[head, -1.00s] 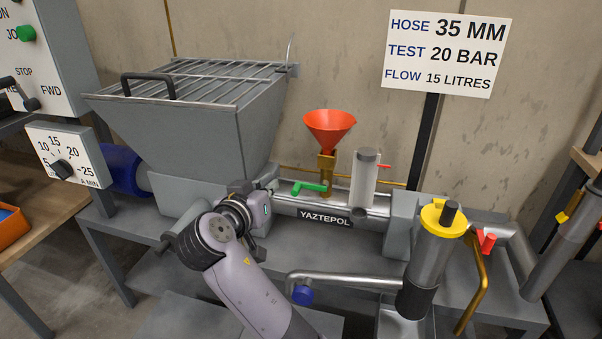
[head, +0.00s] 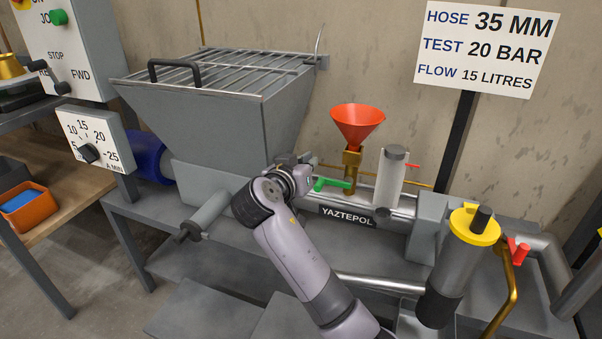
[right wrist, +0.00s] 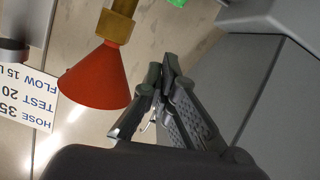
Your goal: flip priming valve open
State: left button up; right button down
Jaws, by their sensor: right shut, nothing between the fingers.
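The priming valve is a brass body (head: 351,172) with a green lever (head: 332,184), under a red funnel (head: 357,125) on the pump pipe. The lever points left, roughly along the pipe. My right gripper (right wrist: 162,74) is shut and empty; in the head view its fingers are mostly hidden by my wrist, just left of the green lever. In the right wrist view the funnel (right wrist: 95,78) appears inverted beside the fingers, and a bit of the green lever (right wrist: 177,2) shows at the top edge, apart from them. My left gripper is not in view.
The grey hopper (head: 215,125) with its grille stands close on the left of the gripper. A clear cylinder (head: 391,178) stands right of the valve. A yellow-capped grey cylinder (head: 455,265) is at the right front. A sign (head: 485,48) hangs behind.

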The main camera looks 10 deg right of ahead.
aim_at(334, 185)
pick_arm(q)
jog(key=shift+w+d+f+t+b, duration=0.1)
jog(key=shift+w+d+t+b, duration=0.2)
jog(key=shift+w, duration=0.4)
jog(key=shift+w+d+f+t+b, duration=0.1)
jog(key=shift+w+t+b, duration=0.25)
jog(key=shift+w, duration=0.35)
pick_arm(e)
jog(key=shift+w+d+f, duration=0.25)
jog(key=shift+d+f, duration=0.1)
jog(key=shift+f, duration=0.4)
jog(key=shift+w+d+f, duration=0.3)
jog(key=shift+d+f, duration=0.1)
jog(key=shift+f, duration=0.4)
jog(key=shift+w+d+f, duration=0.25)
jog(key=shift+d+f, duration=0.1)
jog(key=shift+f, duration=0.4)
